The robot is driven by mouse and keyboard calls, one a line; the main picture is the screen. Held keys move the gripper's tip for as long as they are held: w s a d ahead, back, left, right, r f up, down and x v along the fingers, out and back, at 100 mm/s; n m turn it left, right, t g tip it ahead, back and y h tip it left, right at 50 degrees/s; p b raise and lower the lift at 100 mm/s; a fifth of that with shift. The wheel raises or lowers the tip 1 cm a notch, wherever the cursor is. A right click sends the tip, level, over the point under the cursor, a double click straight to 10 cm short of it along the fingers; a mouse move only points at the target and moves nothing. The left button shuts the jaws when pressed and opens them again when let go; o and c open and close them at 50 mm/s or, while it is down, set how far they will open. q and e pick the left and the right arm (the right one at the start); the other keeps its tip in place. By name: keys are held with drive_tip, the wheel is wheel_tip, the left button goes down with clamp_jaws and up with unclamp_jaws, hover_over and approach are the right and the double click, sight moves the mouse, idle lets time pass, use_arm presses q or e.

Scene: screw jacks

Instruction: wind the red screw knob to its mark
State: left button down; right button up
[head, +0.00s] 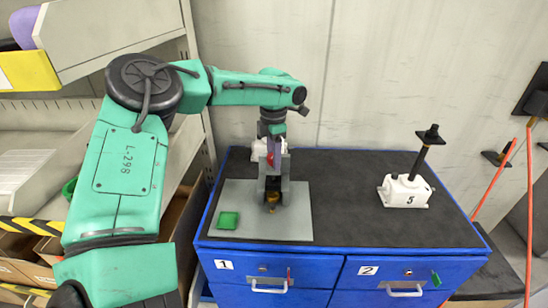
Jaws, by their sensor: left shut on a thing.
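The red screw knob (270,159) shows as a small red patch at the back left of the cabinet top. My left gripper (271,165) points down from above and is shut on it, hiding most of it. Below is a grey upright frame (286,195) with a brass-coloured part (271,200) low in its middle. The frame stands on a light grey plate (292,228). The mark cannot be made out. My right gripper is not in view.
A green square block (228,220) lies at the plate's front left. A white jack with a black post, numbered 5 (405,191), stands to the right on the dark top (350,215). A white object (258,148) is partly hidden behind my gripper. Shelves stand left.

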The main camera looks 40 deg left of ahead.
use_arm(q)
drive_tip(key=shift+s+f, duration=0.3)
drive_tip(key=shift+f, duration=0.1)
drive_tip(key=c, duration=0.5)
unclamp_jaws()
drive_tip(key=shift+d, duration=0.1)
drive_tip(key=shift+o, duration=0.6)
drive_tip(key=shift+r, duration=0.1)
drive_tip(key=shift+w+a, duration=0.2)
drive_tip(key=shift+r, duration=0.15)
wheel_tip(320, 180, up, 7)
drive_tip(key=shift+f+b, duration=0.1)
drive_tip(key=shift+b, duration=1)
wheel_tip(320, 180, up, 8)
drive_tip(key=shift+f, duration=0.25)
